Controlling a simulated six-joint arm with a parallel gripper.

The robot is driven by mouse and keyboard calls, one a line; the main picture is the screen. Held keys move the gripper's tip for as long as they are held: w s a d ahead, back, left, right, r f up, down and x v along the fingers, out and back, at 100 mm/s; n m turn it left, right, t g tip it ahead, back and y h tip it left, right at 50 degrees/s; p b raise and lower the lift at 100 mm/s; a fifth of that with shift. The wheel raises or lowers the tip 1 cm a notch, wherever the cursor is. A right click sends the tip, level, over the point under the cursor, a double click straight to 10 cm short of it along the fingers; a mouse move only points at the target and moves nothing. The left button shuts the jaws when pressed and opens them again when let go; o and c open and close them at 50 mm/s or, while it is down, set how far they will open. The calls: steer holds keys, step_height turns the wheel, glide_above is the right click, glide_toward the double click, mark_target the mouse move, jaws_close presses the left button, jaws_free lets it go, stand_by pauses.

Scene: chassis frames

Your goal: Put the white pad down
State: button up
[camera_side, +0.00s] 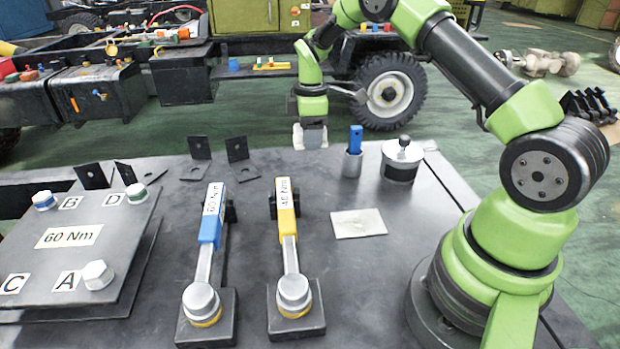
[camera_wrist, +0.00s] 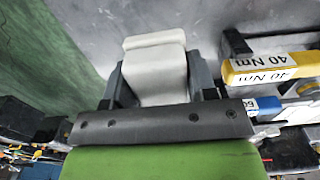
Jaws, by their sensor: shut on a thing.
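My gripper (camera_side: 310,136) is above the far edge of the table, behind the yellow wrench. In the wrist view its two dark fingers (camera_wrist: 157,80) are shut on a white pad (camera_wrist: 155,62), which is pale and blocky. The held pad also shows in the side view (camera_side: 311,143), small below the green wrist, and appears clear of the table. A flat, pale square (camera_side: 358,223) lies on the table to the right of the yellow wrench, well in front of my gripper.
A yellow 40 Nm wrench (camera_side: 286,205) and a blue 60 Nm wrench (camera_side: 211,225) rest on stands. A blue-handled tool (camera_side: 355,140) stands in a cup beside a round pot (camera_side: 402,160). Black brackets (camera_side: 238,150) line the far edge. A 60 Nm plate (camera_side: 110,210) is at left.

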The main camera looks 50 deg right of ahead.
mark_target(310, 178)
steer(key=shift+w+d, duration=0.25)
steer(key=shift+f, duration=0.25)
step_height(310, 178, down, 9)
steer(key=shift+w+f, duration=0.1)
steer(key=shift+f, duration=0.1)
steer(key=o, duration=1)
steer(key=shift+o, duration=0.2)
